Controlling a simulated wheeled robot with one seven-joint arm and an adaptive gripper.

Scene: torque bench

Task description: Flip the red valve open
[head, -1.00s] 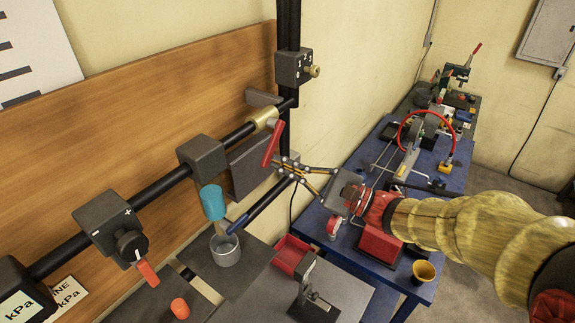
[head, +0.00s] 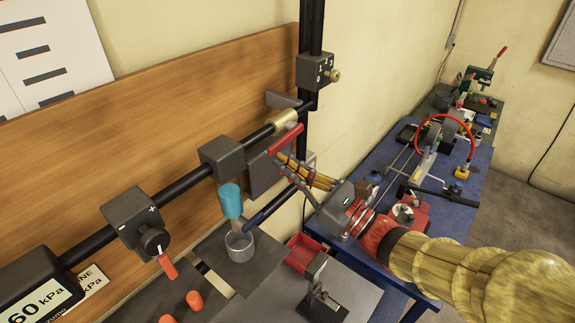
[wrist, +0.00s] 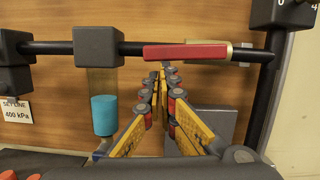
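The red valve handle (head: 285,138) sits on the brass valve body (head: 288,117) on the black pipe. In the wrist view, the red handle (wrist: 186,52) lies level, in line with the pipe, with the brass body (wrist: 243,54) at its right end. My gripper (head: 282,157) is just below the handle. In the wrist view my gripper (wrist: 162,72) has its fingertips drawn together, with nothing seen between them.
A grey block with blue liquid (wrist: 104,110) below it hangs left of the valve. A black upright pipe (head: 311,40) with a switch box (head: 318,70) stands to the right. A metal cup (head: 240,246) and a red bin (head: 304,252) are below.

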